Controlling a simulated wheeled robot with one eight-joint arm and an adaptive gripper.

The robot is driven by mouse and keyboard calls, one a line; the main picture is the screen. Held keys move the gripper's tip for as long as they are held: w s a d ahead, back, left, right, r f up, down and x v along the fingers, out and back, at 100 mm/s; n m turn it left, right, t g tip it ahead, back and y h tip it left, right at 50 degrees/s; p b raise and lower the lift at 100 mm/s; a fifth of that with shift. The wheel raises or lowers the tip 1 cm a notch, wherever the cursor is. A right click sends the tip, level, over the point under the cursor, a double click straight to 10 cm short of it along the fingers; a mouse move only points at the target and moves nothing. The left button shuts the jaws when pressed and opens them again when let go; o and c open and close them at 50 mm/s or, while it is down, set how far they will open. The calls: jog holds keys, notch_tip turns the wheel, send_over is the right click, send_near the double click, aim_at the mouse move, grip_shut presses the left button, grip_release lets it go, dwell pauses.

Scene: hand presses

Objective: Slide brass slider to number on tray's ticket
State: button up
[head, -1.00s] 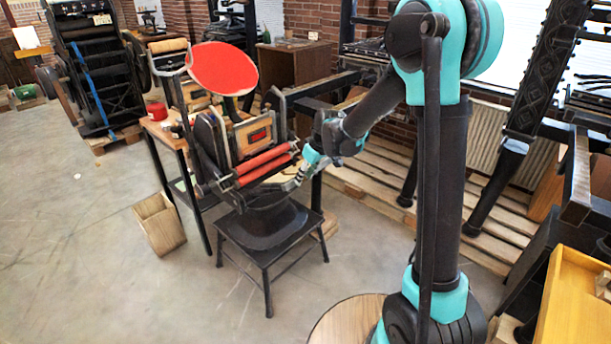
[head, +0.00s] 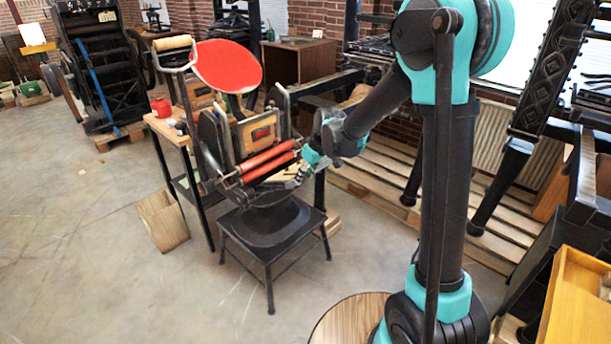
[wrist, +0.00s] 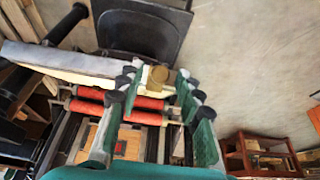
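A small brass slider (wrist: 156,80) shows in the wrist view at the end of a pale grey bar (wrist: 75,62). My gripper (wrist: 160,76) has its two green fingers apart, one on either side of the slider; contact is not clear. In the head view my gripper (head: 301,172) is at the right side of the hand press (head: 216,140), beside its red rollers (head: 268,163). The slider is too small to make out there. I cannot make out a ticket or any number in either view.
The press has a red ink disc (head: 228,66) and stands by a black stool (head: 268,222). An open wooden box (head: 162,220) is on the floor at left. A yellow wooden tray (head: 566,310) is at the lower right. Open floor lies at the left.

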jog(key=shift+r, duration=0.1)
jog(key=v, duration=1.1)
jog(key=shift+r, duration=0.4)
jog(key=shift+s+d, duration=0.2)
jog(key=s+d+f+m+h, duration=0.1)
jog(key=s+d+f+m, duration=0.2)
jog(key=s+d, duration=0.4)
jog(key=s+d+f+m+t+h, duration=0.1)
jog(key=s+d+f+m, duration=0.3)
jog(key=s+d, duration=0.4)
jog(key=s+d+f+m+h, duration=0.1)
jog(key=s+d+f+m, duration=0.2)
jog(key=s+d+f, duration=0.3)
jog(key=shift+s+d+h, duration=0.3)
jog(key=shift+s+d, duration=0.55)
jog(key=shift+d, duration=0.3)
jog(key=shift+c, duration=0.3)
jog(key=shift+c, duration=0.4)
